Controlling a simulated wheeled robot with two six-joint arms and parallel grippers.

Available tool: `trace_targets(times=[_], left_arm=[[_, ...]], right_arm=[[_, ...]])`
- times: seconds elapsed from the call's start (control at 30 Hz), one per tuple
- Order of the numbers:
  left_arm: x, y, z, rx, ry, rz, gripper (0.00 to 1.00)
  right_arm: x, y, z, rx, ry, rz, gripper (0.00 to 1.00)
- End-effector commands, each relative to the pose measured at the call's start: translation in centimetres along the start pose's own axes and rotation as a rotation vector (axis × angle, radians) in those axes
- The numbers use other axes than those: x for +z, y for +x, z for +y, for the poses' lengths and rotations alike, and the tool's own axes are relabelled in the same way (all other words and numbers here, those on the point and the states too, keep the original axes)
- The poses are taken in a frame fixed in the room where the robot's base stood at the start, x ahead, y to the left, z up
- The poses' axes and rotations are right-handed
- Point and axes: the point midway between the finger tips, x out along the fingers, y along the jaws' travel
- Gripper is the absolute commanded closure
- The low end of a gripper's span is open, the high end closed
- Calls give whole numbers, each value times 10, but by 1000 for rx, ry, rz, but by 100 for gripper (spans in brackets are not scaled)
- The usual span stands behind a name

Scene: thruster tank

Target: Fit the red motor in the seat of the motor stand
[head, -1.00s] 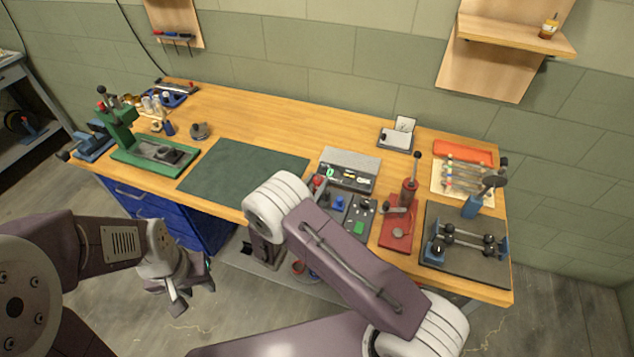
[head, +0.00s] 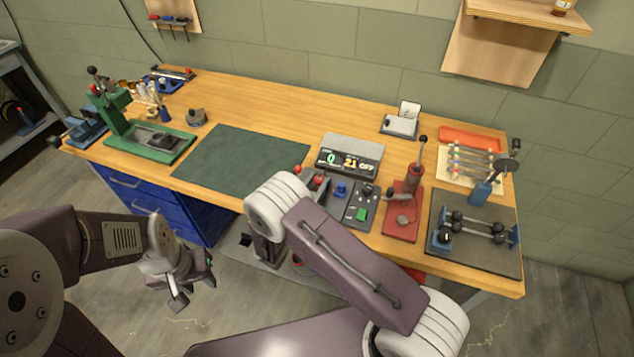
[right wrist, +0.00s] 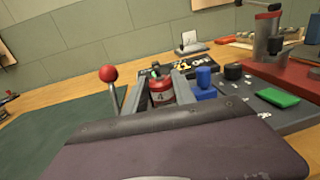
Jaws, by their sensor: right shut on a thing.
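The red motor (right wrist: 160,92), marked 4, shows in the right wrist view between the two grey fingers of my right gripper (right wrist: 158,90), which is shut on it. In the head view, the motor (head: 319,181) is a small red spot beside my right elbow; most of the gripper is hidden behind the arm. The motor stand appears to be the grey panel (head: 352,211) with a blue part, black knob and green button. Its seat is not clearly visible, and I cannot tell whether the motor touches it. My left gripper (head: 194,286) hangs low over the floor, open and empty.
A red-knobbed lever (right wrist: 109,75) stands left of the motor. A display box (head: 349,157) is behind the panel, and a red press (head: 404,205) stands to its right. The green mat (head: 242,158) is bare. A green press (head: 140,130) stands at the far left.

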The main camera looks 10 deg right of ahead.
Motion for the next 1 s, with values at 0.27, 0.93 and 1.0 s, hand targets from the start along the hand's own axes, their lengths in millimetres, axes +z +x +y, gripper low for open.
trace_targets(times=[0.27,0.93,1.0], left_arm=[[0,-1,0,0,0,0,64],[1,13,0,0,0,0,64],[2,14,0,0,0,0,64]], right_arm=[[1,0,0,0,0,0,43],[-1,-75,1,5,1,0,43],[-1,-84,1,4,1,0,43]])
